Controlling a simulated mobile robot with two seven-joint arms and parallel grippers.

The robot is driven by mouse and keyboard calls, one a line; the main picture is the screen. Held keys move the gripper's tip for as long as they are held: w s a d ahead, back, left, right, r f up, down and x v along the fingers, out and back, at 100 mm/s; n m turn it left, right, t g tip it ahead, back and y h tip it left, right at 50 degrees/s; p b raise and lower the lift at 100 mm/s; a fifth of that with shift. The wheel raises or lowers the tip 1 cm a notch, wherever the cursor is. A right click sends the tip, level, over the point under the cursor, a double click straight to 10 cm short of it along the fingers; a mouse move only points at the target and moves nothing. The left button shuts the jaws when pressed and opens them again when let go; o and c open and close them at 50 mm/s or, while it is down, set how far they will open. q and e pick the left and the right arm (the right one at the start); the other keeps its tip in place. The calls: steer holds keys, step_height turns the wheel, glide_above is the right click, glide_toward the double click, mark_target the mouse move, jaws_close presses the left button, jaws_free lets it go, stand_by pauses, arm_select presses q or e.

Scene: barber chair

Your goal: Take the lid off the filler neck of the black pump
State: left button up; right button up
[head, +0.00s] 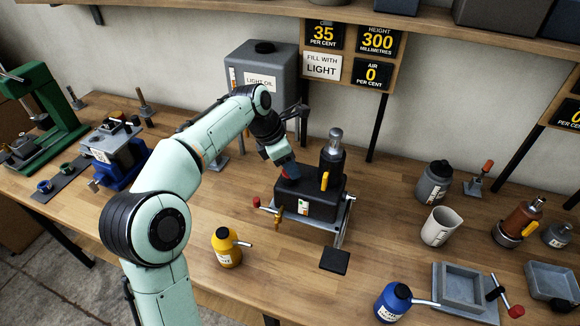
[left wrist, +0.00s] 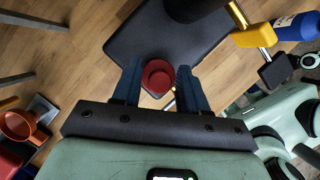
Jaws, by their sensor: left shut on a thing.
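The black pump (head: 310,202) stands on the workbench, with a dark upright cylinder and a yellow lever (head: 324,181) on its right side. My left gripper (head: 288,169) reaches down over the left part of the pump's top. In the left wrist view the gripper's blue fingers (left wrist: 158,86) are shut on a round red lid (left wrist: 158,76), with the black pump body (left wrist: 150,42) behind it. My right gripper is not in view.
A yellow oil can (head: 226,248) stands front left of the pump. A grey tank (head: 262,70) is behind my arm. A grey bottle (head: 434,183), a beige jug (head: 441,227) and a blue oil can (head: 394,302) stand to the right. Bench around (head: 380,235) is clear.

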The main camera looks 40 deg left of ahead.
arm_select(q)
steer(key=shift+r, duration=0.15)
step_height(320, 180, up, 20)
steer(key=p, duration=0.3)
steer(key=shift+f, duration=0.25)
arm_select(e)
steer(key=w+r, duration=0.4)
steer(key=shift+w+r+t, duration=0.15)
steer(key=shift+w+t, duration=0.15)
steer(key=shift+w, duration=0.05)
